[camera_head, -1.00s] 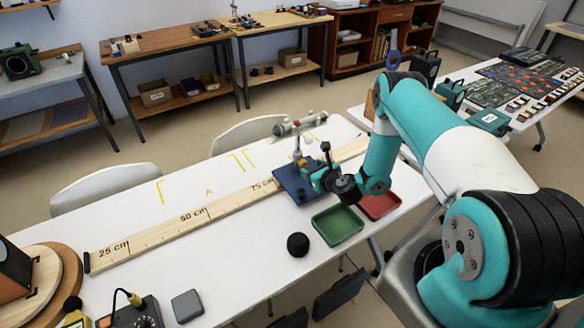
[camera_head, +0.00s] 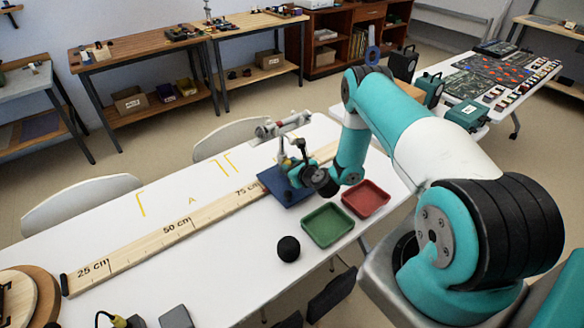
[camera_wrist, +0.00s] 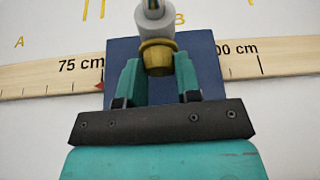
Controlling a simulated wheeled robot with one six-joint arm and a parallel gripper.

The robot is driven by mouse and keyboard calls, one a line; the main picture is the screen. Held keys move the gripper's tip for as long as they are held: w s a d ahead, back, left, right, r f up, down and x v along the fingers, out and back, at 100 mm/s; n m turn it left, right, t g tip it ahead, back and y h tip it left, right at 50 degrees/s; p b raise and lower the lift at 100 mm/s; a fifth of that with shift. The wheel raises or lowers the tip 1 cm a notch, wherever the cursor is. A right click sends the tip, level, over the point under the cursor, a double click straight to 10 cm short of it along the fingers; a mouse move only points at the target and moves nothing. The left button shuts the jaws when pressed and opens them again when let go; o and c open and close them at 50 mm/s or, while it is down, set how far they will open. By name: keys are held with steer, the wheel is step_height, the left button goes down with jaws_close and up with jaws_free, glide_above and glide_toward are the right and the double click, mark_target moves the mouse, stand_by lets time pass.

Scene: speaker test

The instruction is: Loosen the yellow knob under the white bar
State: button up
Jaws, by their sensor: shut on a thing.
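The yellow knob (camera_wrist: 158,56) shows in the wrist view, a brassy ring under a pale cylinder that is the near end of the white bar (camera_wrist: 155,22). My gripper (camera_wrist: 158,72) has its teal fingers on both sides of the knob and is shut on it. In the head view my gripper (camera_head: 300,176) is at the stand on the blue base plate (camera_head: 290,192), and the knob is too small to make out. The white bar (camera_head: 283,124) lies across the top of the stand. The blue base (camera_wrist: 122,52) sits over the ruler in the wrist view.
The long wooden ruler (camera_head: 150,243) runs along the white table. A white chair (camera_head: 80,205) stands behind the table. The middle front of the table is clear.

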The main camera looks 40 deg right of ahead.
steer(key=shift+a+f+n+h+b, duration=0.15)
steer(key=shift+f+n+h+b, duration=0.25)
steer(key=shift+n+b, duration=0.45)
steer(key=shift+r+n+h+b, duration=0.3)
steer(key=shift+n+h+b, duration=0.05)
steer(key=shift+n+h, duration=0.4)
steer(key=o, duration=0.9)
steer(key=shift+s, duration=0.1)
